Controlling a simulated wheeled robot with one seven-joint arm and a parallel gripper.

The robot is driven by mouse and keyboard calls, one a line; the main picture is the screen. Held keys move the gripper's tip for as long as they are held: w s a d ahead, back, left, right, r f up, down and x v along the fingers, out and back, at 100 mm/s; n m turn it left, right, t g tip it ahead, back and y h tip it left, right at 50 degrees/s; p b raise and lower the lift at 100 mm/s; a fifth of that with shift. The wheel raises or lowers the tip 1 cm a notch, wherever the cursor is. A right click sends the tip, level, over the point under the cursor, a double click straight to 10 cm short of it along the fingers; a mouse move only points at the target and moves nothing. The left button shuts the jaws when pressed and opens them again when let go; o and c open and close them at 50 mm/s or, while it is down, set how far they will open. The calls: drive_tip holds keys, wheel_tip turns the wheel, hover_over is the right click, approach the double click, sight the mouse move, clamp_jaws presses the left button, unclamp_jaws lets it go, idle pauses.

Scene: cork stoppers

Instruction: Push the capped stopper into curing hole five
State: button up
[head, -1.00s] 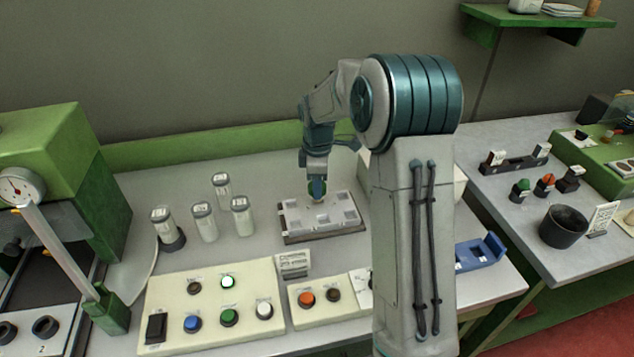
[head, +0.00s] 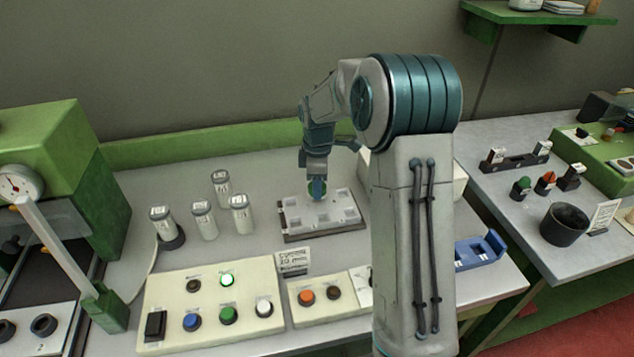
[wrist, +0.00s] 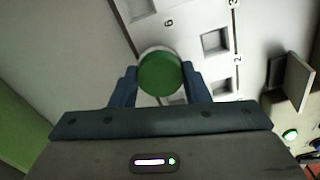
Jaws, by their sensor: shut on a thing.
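The capped stopper, with a round green cap, shows in the wrist view (wrist: 160,74) between the two blue fingers. My gripper (wrist: 160,84) is shut on it. In the head view my gripper (head: 317,190) points down at the back of the pale curing block (head: 325,233), which has square holes and a dark base. In the wrist view the block's face (wrist: 190,22) shows labels 6, 3 and 2 beside holes. The stopper's lower end is hidden under its cap, so I cannot tell how deep it sits in a hole.
Several white capped bottles (head: 205,222) stand left of the block. A small sign (head: 292,263) and a cream button panel (head: 212,305) are in front. A blue holder (head: 480,251) lies to the right, past my arm. A green press (head: 60,180) stands far left.

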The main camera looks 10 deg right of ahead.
drive_tip(key=shift+f, duration=0.25)
drive_tip(key=o, duration=1)
drive_tip(key=shift+o, duration=0.2)
wheel_tip(320, 180, up, 14)
drive_tip(key=shift+b, duration=0.3)
